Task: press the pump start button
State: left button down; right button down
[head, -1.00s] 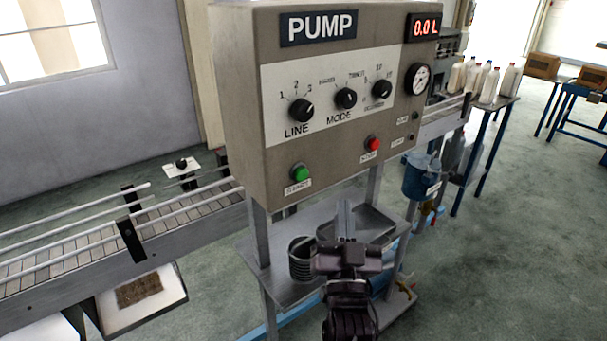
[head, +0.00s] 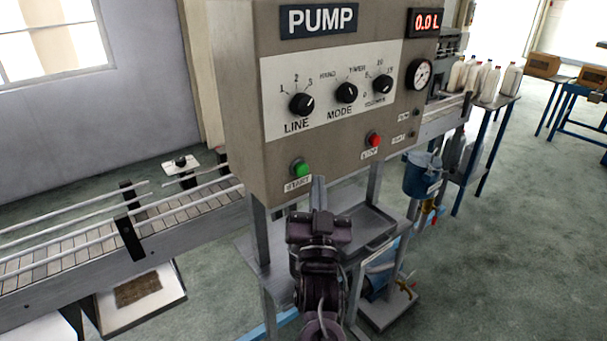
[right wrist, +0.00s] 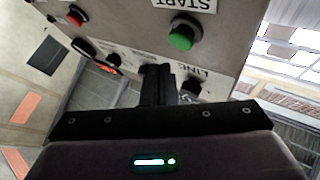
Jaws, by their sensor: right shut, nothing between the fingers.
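The grey pump panel (head: 235,110) carries a green button (head: 302,170) at its lower left, above a label reading START. The green button also shows in the right wrist view (right wrist: 181,37), just beyond the fingertips. My right gripper (head: 318,182) is shut and empty, its fingertips just right of and slightly below the green button in the head view. In the right wrist view its closed fingers (right wrist: 157,72) stop short of the button in the picture; no contact shows. My left gripper is out of view.
A red button (head: 374,140) labelled STOP sits right of the green one. Three black knobs and a gauge (head: 419,74) are above; the display (head: 426,22) reads 0.0 L. A metal shelf (head: 385,228) is below the panel. A conveyor (head: 70,255) runs left.

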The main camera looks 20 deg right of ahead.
aim_at(307, 167)
jog(key=shift+w+a, duration=0.25)
jog(key=shift+w, duration=0.4)
jog(key=shift+w, duration=0.1)
dwell(1.6)
jog(key=shift+w+a, duration=0.15)
jog(key=shift+w, duration=0.15)
jog(key=shift+w+a+r+b, duration=0.1)
jog(key=shift+w+a+b, duration=0.1)
jog(key=shift+w+b, duration=0.3)
dwell(0.8)
jog(key=shift+s, duration=0.1)
jog(key=shift+s+d+p, duration=0.3)
jog(key=shift+s+d, duration=0.05)
jog(key=shift+s, duration=0.45)
